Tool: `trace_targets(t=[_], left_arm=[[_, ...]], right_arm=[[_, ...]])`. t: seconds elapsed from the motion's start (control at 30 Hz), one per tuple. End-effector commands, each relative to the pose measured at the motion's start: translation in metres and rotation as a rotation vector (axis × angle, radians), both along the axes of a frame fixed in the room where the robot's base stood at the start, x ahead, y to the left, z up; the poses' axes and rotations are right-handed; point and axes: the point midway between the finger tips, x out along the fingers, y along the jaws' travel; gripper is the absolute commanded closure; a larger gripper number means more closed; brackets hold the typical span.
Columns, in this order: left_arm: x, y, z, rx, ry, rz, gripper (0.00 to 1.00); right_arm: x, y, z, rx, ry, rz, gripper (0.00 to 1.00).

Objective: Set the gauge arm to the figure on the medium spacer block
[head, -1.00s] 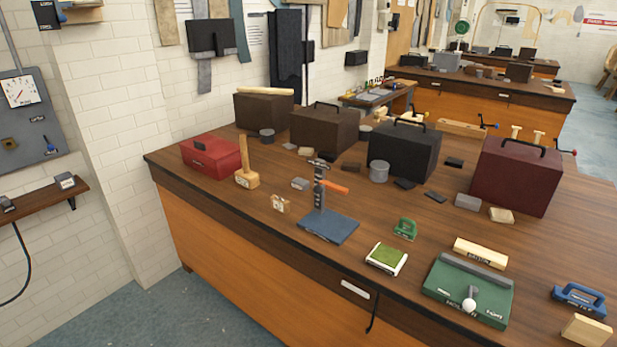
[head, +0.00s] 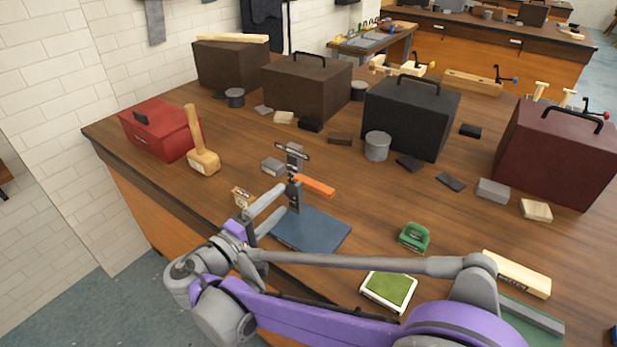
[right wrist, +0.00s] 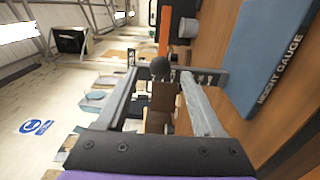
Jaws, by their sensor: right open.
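The height gauge stands on a blue base plate (head: 312,231), with an upright dark post (head: 294,190) and an orange arm (head: 314,185) pointing right. Its lettered base (right wrist: 272,60) and the orange arm (right wrist: 165,28) also show in the right wrist view. My right gripper (head: 283,202) is open, its fingertips close to the post's left side. In the right wrist view, a dark round knob (right wrist: 160,67) appears between the fingertips; contact cannot be told. A small wooden block with a dark marking (head: 241,197) sits left of the gripper. I cannot read its figure or tell which block is medium.
A mallet (head: 203,160) and red box (head: 160,130) stand at the left. Large cases, including a black one (head: 410,118), stand behind.

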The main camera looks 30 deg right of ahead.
Motion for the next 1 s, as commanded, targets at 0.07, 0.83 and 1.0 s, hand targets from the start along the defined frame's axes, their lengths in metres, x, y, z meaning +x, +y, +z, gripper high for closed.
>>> trace_targets(t=[0.07,0.83,1.0], left_arm=[[0.0,0.0,0.001,0.0,0.0,0.0,0.5],[0.001,0.0,0.006,0.0,-0.002,0.0,0.5],[0.001,0.0,0.006,0.0,-0.002,0.0,0.5]], right_arm=[[0.004,-0.011,0.001,-0.001,0.0,-0.003,0.31],[0.038,-0.094,0.0,0.002,0.002,0.001,0.31],[0.038,-0.094,0.0,0.002,0.002,0.001,0.39]])
